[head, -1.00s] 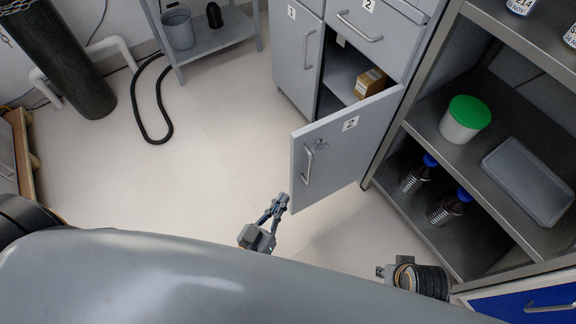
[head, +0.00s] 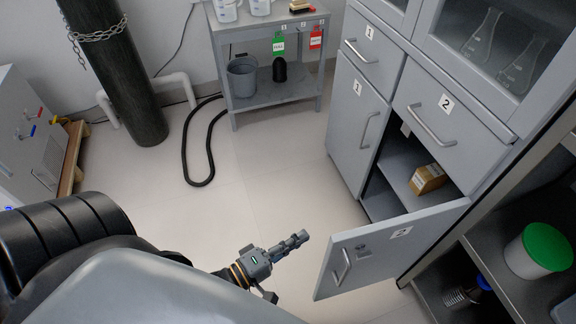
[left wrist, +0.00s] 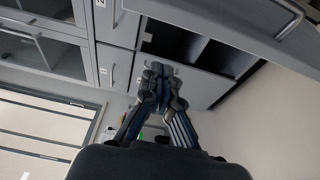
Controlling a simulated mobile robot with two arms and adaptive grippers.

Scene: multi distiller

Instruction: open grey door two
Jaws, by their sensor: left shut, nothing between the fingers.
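Grey door two (head: 380,252) is the lower cabinet door with a "2" label and a bar handle (head: 342,267). It stands swung well open toward me in the head view, showing the compartment (head: 404,165) behind it. My left gripper (head: 303,236) is shut and empty, just left of the door's free edge and apart from the handle. The left wrist view shows its fingers together (left wrist: 162,75), with a panel and bar handle (left wrist: 284,18) at upper right. My right gripper is not in view.
A cardboard box (head: 428,179) sits inside the open compartment. Door one (head: 356,125) and drawer two (head: 440,125) are shut. Shelves with a green-lidded tub (head: 537,250) stand at right. A black hose (head: 197,150) lies on the floor; the floor between is clear.

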